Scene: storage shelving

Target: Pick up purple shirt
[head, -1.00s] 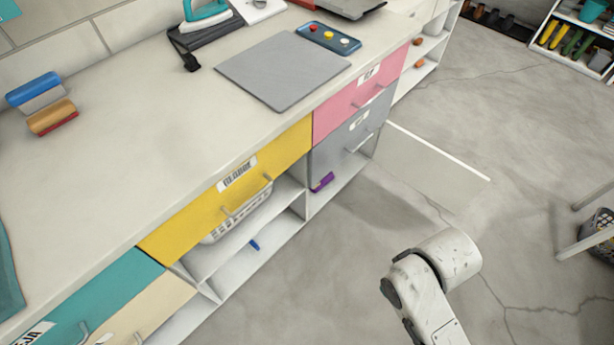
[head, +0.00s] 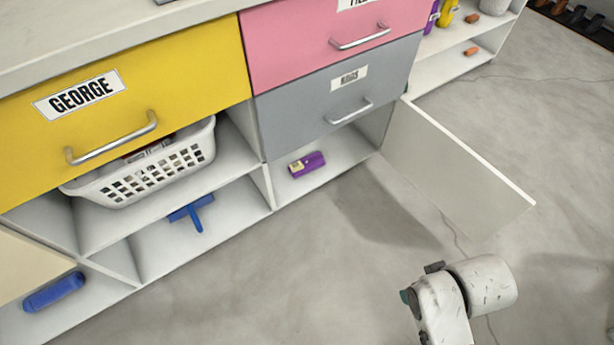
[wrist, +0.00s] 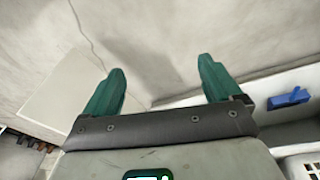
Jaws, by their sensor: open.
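A small purple rolled item (head: 307,164) with a pale label lies on the floor of the low open compartment under the grey drawer. It is the only purple thing low in the cabinet; whether it is a shirt is hard to tell. It does not show in the wrist view. My gripper (wrist: 160,72) has its two green fingers spread wide, with nothing between them. In the head view, only part of my arm shows at the lower right, over the floor and apart from the purple item.
An open white door panel (head: 455,170) juts out right of the purple item's compartment. A blue squeegee (head: 192,211), a blue roll (head: 54,292) and a white basket (head: 150,170) occupy compartments to the left. The grey floor (head: 340,260) in front is clear.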

